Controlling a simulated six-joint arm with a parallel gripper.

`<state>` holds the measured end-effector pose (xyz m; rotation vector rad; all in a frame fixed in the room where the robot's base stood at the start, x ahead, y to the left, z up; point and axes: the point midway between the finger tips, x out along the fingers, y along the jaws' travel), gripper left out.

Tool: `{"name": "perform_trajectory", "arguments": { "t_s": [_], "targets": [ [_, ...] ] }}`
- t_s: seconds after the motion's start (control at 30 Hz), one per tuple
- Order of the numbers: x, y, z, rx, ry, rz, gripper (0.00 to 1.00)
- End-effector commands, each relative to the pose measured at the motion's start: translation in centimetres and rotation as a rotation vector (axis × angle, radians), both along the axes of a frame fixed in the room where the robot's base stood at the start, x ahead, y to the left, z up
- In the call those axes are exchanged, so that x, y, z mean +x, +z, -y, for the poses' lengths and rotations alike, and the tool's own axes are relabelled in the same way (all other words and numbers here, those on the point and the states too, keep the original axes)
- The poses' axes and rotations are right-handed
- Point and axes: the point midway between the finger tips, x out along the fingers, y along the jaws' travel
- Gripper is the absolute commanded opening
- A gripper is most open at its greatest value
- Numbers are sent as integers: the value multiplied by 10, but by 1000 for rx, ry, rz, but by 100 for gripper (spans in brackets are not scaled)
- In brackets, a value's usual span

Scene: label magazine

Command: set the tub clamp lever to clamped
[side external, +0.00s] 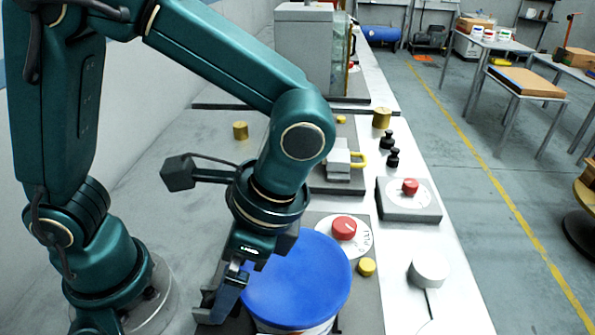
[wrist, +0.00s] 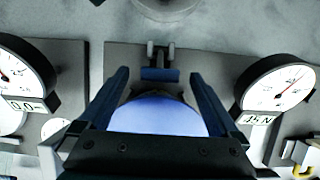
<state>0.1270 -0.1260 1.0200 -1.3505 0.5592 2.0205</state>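The tub has a round blue lid or top (side external: 300,280) and a pale body below it. In the wrist view the blue top (wrist: 158,117) shows between my fingers. A small blue bar with two grey posts (wrist: 160,74) stands beyond it, apparently the tub clamp; I cannot tell its lever's setting. My gripper (side external: 222,293) points down beside the tub's left side. In the wrist view my gripper (wrist: 158,82) has its fingers wide apart with nothing held. The clamp is hidden in the side view, behind my gripper and the tub.
Two dial gauges (wrist: 22,78) (wrist: 277,88) flank the clamp in the wrist view. A red knob (side external: 344,227) on a white dial and a brass knob (side external: 367,267) sit close to the tub. A yellow-handled block (side external: 340,165) and another red-knobbed box (side external: 409,200) stand farther back.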

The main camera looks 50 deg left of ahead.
Motion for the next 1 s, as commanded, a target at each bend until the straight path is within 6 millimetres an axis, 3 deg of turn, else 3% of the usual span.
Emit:
{"name": "perform_trajectory", "arguments": {
  "t_s": [0.03,0.23,0.77,0.8,0.83,1.0],
  "targets": [
    [0,0,0,0,0,0,77],
    [0,0,0,0,0,0,1],
    [-2,2,-2,-25,0,25,0],
    [-2,2,-2,-25,0,25,89],
    [-2,2,-2,-25,0,25,100],
    [-2,2,-2,-25,0,25,100]
  ]
}}
